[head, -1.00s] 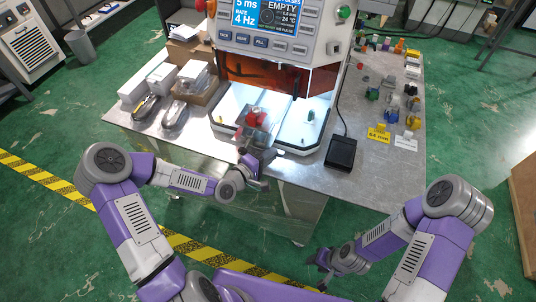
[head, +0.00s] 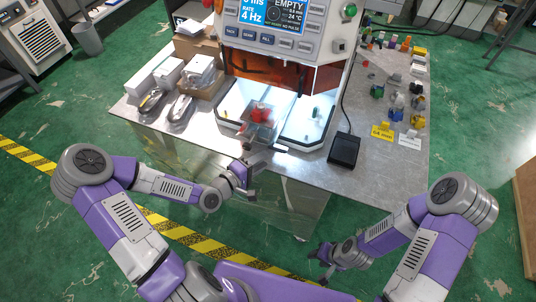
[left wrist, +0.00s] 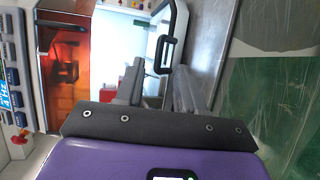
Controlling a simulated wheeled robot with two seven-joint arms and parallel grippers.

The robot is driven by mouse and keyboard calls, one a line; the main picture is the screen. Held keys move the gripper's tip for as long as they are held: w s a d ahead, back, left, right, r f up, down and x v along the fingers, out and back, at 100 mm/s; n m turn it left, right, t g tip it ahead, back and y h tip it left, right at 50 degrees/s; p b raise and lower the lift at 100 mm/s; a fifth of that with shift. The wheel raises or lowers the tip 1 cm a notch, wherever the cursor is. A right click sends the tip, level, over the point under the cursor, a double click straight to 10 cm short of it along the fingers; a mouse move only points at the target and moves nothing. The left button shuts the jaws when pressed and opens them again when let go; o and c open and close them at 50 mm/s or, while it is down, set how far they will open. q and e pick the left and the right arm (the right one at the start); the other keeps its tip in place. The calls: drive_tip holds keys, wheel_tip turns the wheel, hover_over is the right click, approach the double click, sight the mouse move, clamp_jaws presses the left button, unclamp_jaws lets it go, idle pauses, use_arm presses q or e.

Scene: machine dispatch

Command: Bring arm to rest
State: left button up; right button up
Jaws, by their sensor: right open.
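My left gripper (head: 255,182) is in front of the table's near edge, just short of the machine. It is open and empty; in the left wrist view its two grey fingers (left wrist: 160,88) stand apart with nothing between them. My left arm is bent in front of the table. My right gripper (head: 318,262) hangs low at the lower middle of the head view, over the floor, open and away from everything on the table. My right arm is folded at the right.
The machine (head: 283,35) stands on the metal table (head: 385,175). A red part (head: 261,112) sits in a clear holder on its lit tray. A black pedal (head: 344,150) is to its right. The floor in front is free.

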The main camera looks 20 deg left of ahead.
use_arm(q)
drive_tip(key=shift+s+a+r, duration=0.1)
drive_tip(key=shift+s+a, duration=0.05)
drive_tip(key=shift+s, duration=0.2)
idle(0.3)
drive_tip(key=s+d+f+m+g+y, duration=0.1)
drive_tip(key=s+d+f+m+g, duration=0.25)
drive_tip(key=f, duration=0.35)
drive_tip(key=s+d+f+m+g, duration=0.2)
drive_tip(key=s+d+f+g, duration=0.2)
drive_tip(key=f, duration=0.3)
drive_tip(key=s+a+f+m+g+y, duration=0.1)
drive_tip(key=s+f+m+g+y, duration=0.1)
drive_tip(key=s+f+m+g, duration=0.2)
drive_tip(key=s+f+g, duration=0.1)
drive_tip(key=s+f, duration=0.2)
drive_tip(key=s, duration=0.3)
drive_tip(key=shift+f+m+g+y, duration=0.3)
drive_tip(key=shift+m+g, duration=0.05)
